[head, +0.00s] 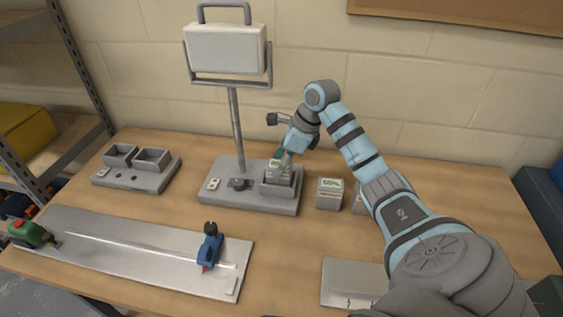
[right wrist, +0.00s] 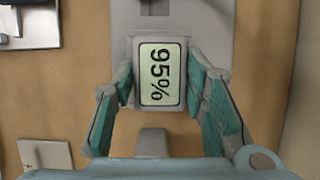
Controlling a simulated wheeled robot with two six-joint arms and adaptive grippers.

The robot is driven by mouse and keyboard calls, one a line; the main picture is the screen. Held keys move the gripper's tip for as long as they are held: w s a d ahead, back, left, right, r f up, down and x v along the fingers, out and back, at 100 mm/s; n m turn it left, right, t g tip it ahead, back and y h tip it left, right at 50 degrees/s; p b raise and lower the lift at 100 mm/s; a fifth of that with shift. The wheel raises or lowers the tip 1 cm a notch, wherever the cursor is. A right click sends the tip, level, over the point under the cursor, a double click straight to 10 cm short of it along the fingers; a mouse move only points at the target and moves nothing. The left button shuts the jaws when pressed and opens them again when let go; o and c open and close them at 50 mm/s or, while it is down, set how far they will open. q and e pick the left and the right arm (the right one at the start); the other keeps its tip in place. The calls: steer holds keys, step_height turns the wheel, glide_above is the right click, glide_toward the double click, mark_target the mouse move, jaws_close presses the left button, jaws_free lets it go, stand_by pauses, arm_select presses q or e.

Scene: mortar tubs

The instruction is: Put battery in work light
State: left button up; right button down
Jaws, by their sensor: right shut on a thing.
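The work light has a white lamp panel (head: 226,48) on a grey post. Its grey base (head: 228,188) stands on the table and carries a box-shaped socket (head: 279,189) at its right end. My right gripper (head: 284,156) is shut on a grey battery (head: 278,171) at this socket. The battery's lower part is hidden by the socket walls, and I cannot tell how deep it sits. My left gripper is not in view.
A battery reading 50% (head: 329,193) stands right of the base; another grey block beside it is partly hidden by my arm. A two-bay charger (head: 135,171) is at the left. A metal plate (head: 130,250) with a blue clamp (head: 209,248) lies in front.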

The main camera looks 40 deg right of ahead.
steer(key=c, duration=1)
jaws_free()
steer(key=shift+o, duration=0.2)
steer(key=p+v, duration=0.1)
steer(key=v, duration=1.1)
steer(key=shift+r+p, duration=0.15)
steer(key=shift+p, duration=0.2)
steer(key=shift+a, duration=0.1)
